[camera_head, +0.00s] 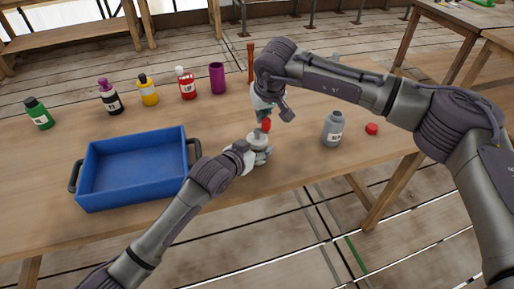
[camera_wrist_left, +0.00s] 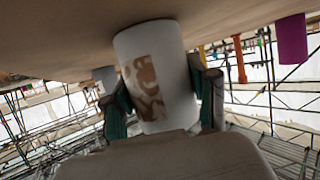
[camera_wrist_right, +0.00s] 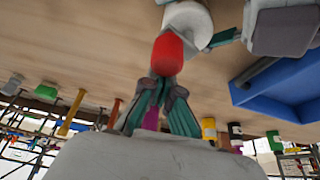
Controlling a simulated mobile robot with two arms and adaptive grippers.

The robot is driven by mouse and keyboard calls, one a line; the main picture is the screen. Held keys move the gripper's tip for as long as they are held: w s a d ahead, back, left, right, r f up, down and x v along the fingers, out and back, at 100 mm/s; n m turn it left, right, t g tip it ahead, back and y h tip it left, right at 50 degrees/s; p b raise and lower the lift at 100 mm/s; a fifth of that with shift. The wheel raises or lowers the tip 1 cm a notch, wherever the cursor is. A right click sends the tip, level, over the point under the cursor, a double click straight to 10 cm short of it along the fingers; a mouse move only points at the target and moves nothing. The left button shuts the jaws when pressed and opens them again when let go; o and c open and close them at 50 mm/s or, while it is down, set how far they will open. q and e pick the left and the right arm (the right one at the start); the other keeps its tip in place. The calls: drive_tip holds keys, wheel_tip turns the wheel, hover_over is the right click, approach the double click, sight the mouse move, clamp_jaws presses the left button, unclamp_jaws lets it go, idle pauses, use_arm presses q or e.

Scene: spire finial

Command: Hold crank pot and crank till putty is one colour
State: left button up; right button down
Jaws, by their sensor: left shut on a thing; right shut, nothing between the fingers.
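The crank pot (camera_head: 261,157) stands near the front edge of the table, right of the blue tray. In the left wrist view it is a white cylinder (camera_wrist_left: 152,45) with a brown print. My left gripper (camera_head: 248,149) is shut around its side, with one finger on each side. The crank's red knob (camera_head: 266,125) rises above the pot. My right gripper (camera_head: 264,112) is shut and empty directly above the knob. In the right wrist view the red knob (camera_wrist_right: 167,55) is at its fingertips; I cannot tell whether they touch. The putty is not visible.
A blue tray (camera_head: 84,194) is at left. Green (camera_head: 39,114), black (camera_head: 110,98), yellow (camera_head: 148,92) and red (camera_head: 187,86) bottles and a purple cup (camera_head: 217,78) line the back. A grey bottle (camera_head: 332,130) and red cap (camera_head: 372,129) are at right.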

drive_tip(key=shift+s+d, duration=0.5)
drive_tip(key=shift+d, duration=0.1)
idle(1.0)
drive_tip(key=shift+d, duration=0.2)
wheel_tip(320, 180, up, 7)
idle(0.8)
drive_tip(key=shift+w+a, duration=0.1)
idle(0.3)
drive_tip(key=shift+w+d+f, duration=0.1)
drive_tip(key=shift+d+f, duration=0.1)
drive_tip(key=shift+f, duration=1.8)
drive_tip(key=shift+f, duration=0.15)
idle(0.4)
drive_tip(key=shift+f, duration=1.35)
